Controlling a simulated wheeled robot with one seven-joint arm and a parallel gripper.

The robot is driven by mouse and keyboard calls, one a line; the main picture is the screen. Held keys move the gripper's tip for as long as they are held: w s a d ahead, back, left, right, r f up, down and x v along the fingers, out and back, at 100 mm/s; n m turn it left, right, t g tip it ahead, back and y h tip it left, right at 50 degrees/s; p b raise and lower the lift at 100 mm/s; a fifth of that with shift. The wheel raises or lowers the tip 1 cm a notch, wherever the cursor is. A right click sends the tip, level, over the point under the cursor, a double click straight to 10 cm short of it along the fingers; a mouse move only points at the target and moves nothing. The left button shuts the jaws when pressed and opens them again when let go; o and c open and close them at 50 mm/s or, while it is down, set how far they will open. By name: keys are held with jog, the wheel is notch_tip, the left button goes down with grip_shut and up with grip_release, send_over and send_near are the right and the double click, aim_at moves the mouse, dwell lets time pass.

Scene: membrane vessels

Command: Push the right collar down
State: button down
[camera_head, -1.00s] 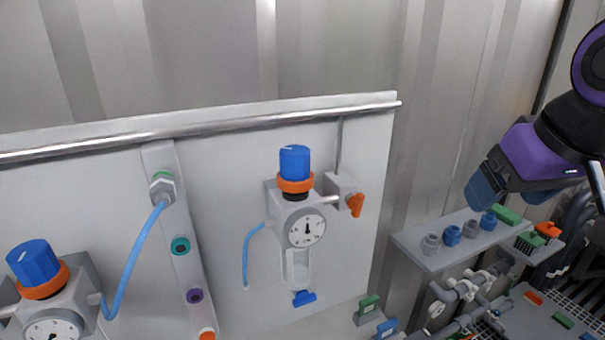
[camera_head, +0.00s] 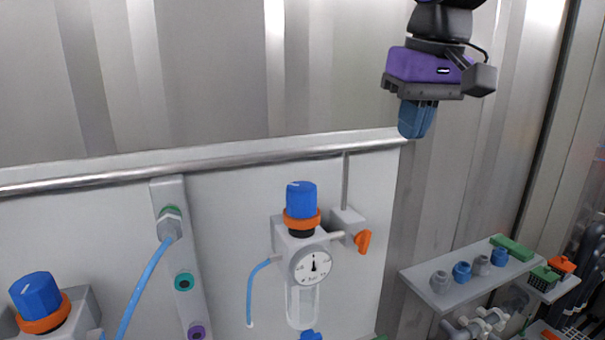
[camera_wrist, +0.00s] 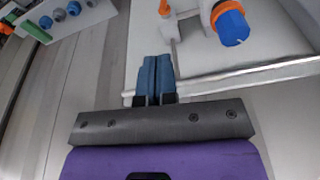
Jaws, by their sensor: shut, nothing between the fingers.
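The right collar is an orange ring (camera_head: 302,219) under the blue knob (camera_head: 301,197) of the right regulator, which has a round gauge (camera_head: 312,265) and a clear bowl below. The left regulator's orange collar (camera_head: 44,315) sits under its blue knob (camera_head: 36,294) at the lower left. My gripper (camera_head: 413,134) points down near the right end of the rail, above and to the right of the right regulator, touching nothing I can make out. Its blue fingers are together and empty in the wrist view (camera_wrist: 156,60). The right blue knob also shows there (camera_wrist: 231,25).
A metal rail (camera_head: 230,161) runs along the panel's top edge. An orange valve handle (camera_head: 363,242) sits right of the right regulator. A blue hose (camera_head: 143,282) hangs at left. A shelf with several fittings (camera_head: 461,271) is at lower right.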

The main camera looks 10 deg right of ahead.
aim_at(302, 187)
jog(key=w+a+r+n+g, duration=0.1)
jog(key=w+a+r, duration=0.1)
jog(key=w+a, duration=0.35)
jog(key=w+a+r+n+g, duration=0.1)
jog(key=w+a+r, duration=0.1)
jog(key=a, duration=0.7)
jog(key=shift+h, duration=0.3)
jog(key=f, duration=1.3)
jog(key=shift+s+f, duration=0.1)
jog(key=shift+s, duration=0.1)
jog(key=shift+f, duration=0.15)
